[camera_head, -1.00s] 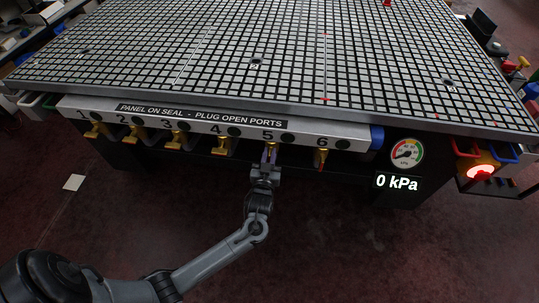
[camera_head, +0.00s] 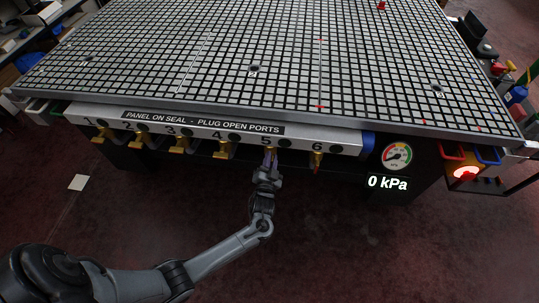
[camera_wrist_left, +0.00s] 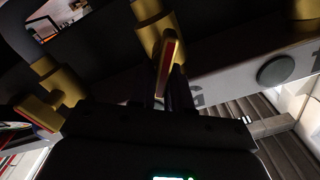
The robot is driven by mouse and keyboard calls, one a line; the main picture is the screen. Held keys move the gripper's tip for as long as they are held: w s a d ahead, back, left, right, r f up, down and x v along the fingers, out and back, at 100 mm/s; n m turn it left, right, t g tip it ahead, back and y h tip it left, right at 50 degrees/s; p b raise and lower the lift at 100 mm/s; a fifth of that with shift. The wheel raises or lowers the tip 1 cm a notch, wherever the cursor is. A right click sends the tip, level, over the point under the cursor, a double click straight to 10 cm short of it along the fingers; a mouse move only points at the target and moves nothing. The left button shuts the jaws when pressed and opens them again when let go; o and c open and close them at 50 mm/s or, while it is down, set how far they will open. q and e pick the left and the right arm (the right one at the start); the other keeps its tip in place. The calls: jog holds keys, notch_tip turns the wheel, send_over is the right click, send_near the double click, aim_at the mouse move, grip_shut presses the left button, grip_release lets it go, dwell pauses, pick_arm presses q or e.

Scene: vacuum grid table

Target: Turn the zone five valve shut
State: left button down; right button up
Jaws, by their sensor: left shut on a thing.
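The zone five valve is brass and sits under the label 5 on the front rail (camera_head: 345,144). In the head view, my left gripper (camera_head: 269,162) covers most of its handle from below. In the left wrist view, the brass valve stem (camera_wrist_left: 148,12) shows at top centre, with its red-edged handle (camera_wrist_left: 168,55) running down between the dark fingers of my left gripper (camera_wrist_left: 170,88). The fingers are shut on that handle. The handle's exact angle is partly hidden. My right gripper is not in view.
The zone six valve (camera_head: 317,160) hangs close to the right; the zone four valve (camera_head: 223,149) is to the left. The gauge (camera_head: 396,156) stands above a display (camera_head: 388,183) reading 0 kPa. The grid table (camera_head: 270,60) lies above. Floor below is clear.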

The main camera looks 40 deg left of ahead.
pick_arm(q)
jog(key=m, duration=0.1)
jog(key=m+p, duration=0.1)
jog(key=shift+w+d+m, duration=0.15)
jog(key=shift+m, duration=0.25)
jog(key=m, duration=0.1)
jog(key=m+p, duration=0.1)
jog(key=shift+d+f+m+p, duration=0.1)
jog(key=shift+f+m+p, duration=0.1)
jog(key=shift+m+p, duration=0.15)
jog(key=m, duration=0.3)
jog(key=shift+f+p, duration=0.35)
jog(key=shift+d+f+m, duration=0.1)
jog(key=shift+f+m, duration=0.1)
jog(key=shift+m, duration=1.05)
jog(key=c, duration=1.2)
grip_release()
jog(key=shift+w, duration=0.1)
jog(key=shift+o, duration=0.2)
